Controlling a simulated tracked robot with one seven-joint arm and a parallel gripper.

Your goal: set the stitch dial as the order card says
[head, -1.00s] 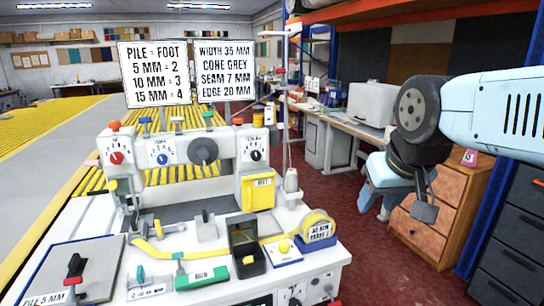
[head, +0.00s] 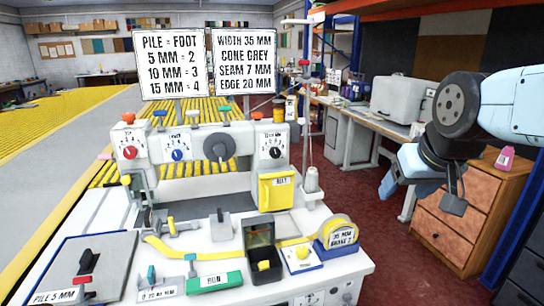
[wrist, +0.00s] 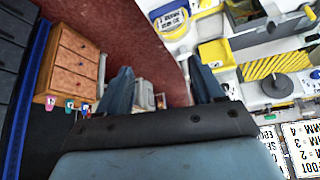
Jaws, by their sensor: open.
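The white sewing machine (head: 245,150) carries a red-knobbed dial (head: 130,152), a blue-knobbed dial (head: 177,155) and a black dial (head: 275,152) on its front. Their small labels are too blurred for me to tell surely which is the stitch dial. The card on the right (head: 245,62) reads width 35 mm, cone grey, seam 7 mm, edge 20 mm. The card on the left (head: 172,66) pairs pile with foot: 5 mm is 2, 10 mm is 3, 15 mm is 4. My gripper (head: 421,196) is open and empty, well right of the machine; its fingers also show in the wrist view (wrist: 162,88).
A grey handwheel (head: 219,146) sits between the dials. A thread stand (head: 307,120) rises at the machine's right end. The front table holds a tape roll (head: 338,232), a green block (head: 214,281) and a pile plate (head: 85,262). A wooden drawer cabinet (head: 470,215) stands behind my gripper.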

